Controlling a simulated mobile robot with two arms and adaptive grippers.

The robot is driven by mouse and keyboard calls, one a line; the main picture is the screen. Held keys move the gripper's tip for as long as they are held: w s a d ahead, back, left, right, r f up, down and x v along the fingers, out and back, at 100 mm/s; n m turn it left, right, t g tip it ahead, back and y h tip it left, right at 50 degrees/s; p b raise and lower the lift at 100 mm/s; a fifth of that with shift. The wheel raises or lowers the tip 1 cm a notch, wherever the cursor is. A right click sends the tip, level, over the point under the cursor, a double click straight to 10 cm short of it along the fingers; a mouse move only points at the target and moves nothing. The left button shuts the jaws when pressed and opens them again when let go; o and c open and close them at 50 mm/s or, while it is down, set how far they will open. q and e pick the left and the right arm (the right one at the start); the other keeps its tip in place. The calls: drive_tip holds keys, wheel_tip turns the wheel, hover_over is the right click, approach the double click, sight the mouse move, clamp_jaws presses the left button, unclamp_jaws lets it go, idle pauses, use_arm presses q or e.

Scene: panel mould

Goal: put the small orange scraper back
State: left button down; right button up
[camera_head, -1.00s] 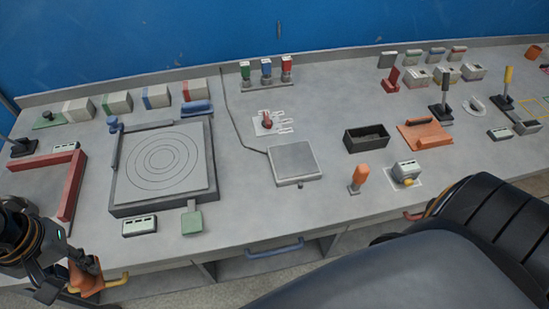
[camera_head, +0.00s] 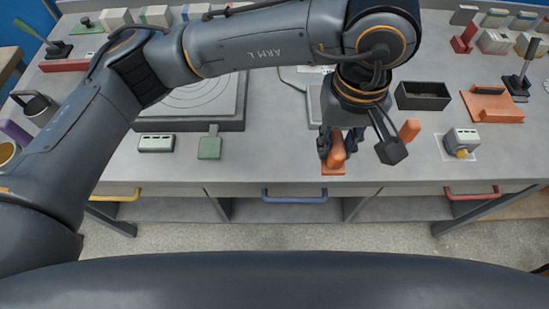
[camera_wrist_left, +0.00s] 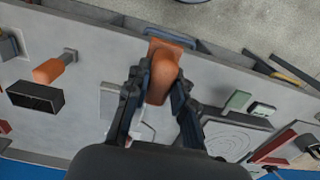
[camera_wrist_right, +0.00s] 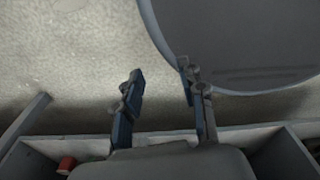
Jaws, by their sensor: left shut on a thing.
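My left gripper (camera_head: 345,147) is shut on the small orange scraper (camera_head: 336,155) near the bench's front edge. In the left wrist view, the scraper's orange handle (camera_wrist_left: 161,78) is between the two fingers, with its flat orange plate beyond the fingertips. I cannot tell whether the plate touches the bench. A larger orange float (camera_head: 490,103) lies at the right. My right gripper (camera_wrist_right: 160,95) is open and empty, low by the bench front.
A black open box (camera_head: 422,96) is behind the orange-handled tool. A green pad (camera_head: 210,146) and a white labelled block (camera_head: 156,143) lie left.

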use_arm(q)
drive_tip(key=shift+s+d, duration=0.2)
drive_tip(key=shift+d, duration=0.15)
drive_tip(key=shift+w+a+f, duration=0.15)
drive_tip(key=shift+w+a, duration=0.1)
drive_tip(key=shift+a, duration=0.05)
drive_tip(key=w+a+f+p, duration=0.1)
drive_tip(key=w+a+f, duration=0.1)
drive_tip(key=a, duration=0.1)
drive_tip(key=w+a+f+p, duration=0.2)
drive_tip(key=a+f, duration=0.1)
drive_tip(key=w+a+f+p, duration=0.1)
drive_tip(key=w+a+f, duration=0.1)
drive_tip(key=w+a, duration=0.1)
drive_tip(key=shift+f+p, duration=0.35)
drive_tip(key=shift+w+a+f, duration=0.25)
drive_tip(key=shift+w+f, duration=0.05)
drive_tip(key=shift+f, duration=0.2)
drive_tip(key=f+p, duration=0.2)
drive_tip(key=f, duration=0.1)
drive_tip(key=shift+w+a, duration=0.2)
drive_tip(key=shift+a, duration=0.1)
drive_tip(key=shift+f, duration=0.45)
use_arm(e)
wheel_tip(320, 180, up, 7)
drive_tip(key=shift+s+f, duration=0.2)
drive_tip(key=shift+s, duration=0.2)
drive_tip(key=shift+d, duration=0.15)
